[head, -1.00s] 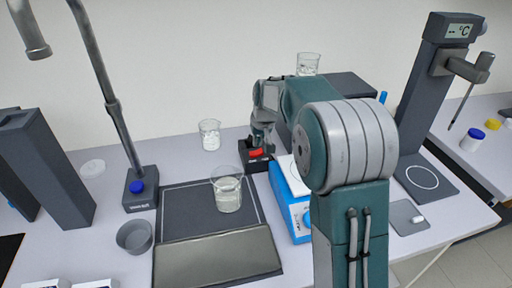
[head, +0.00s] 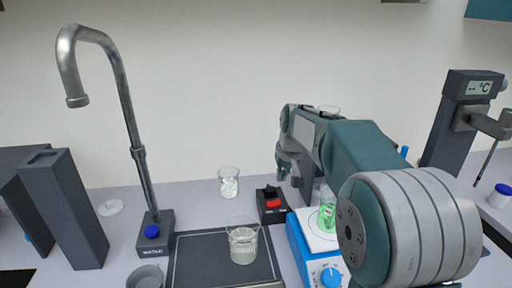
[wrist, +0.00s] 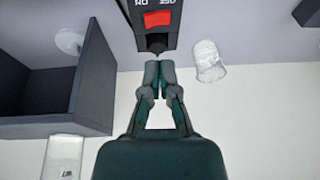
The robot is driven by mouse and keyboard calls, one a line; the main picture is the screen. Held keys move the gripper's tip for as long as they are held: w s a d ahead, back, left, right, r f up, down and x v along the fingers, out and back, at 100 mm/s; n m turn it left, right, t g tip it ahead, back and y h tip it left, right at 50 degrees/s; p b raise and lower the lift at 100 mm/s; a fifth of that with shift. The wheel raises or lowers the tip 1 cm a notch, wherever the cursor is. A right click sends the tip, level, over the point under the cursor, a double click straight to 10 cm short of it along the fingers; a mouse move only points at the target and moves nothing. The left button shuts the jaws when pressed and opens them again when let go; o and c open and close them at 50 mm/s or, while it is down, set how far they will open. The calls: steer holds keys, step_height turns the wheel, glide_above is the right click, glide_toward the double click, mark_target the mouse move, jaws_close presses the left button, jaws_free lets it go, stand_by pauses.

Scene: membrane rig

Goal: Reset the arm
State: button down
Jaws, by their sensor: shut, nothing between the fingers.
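My gripper (wrist: 159,68) is shut and empty in the wrist view, with its fingertips together just below a dark switch box (wrist: 158,20) with a red rocker. In the head view my gripper (head: 287,172) is raised above and a little right of the same switch box (head: 271,205), apart from it. The arm comes in from the right and hides part of the bench behind it.
A blue stirrer (head: 312,252) with a white top carries glassware with green contents (head: 327,217). Beakers stand at the back (head: 229,182) and on the dark mat (head: 243,243). A tall tap (head: 128,110) stands left, and a temperature stand (head: 455,125) right.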

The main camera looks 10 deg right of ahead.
steer(key=s+a+t, duration=0.2)
steer(key=s, duration=3)
steer(key=shift+f+h, duration=0.25)
steer(key=shift+h, duration=0.15)
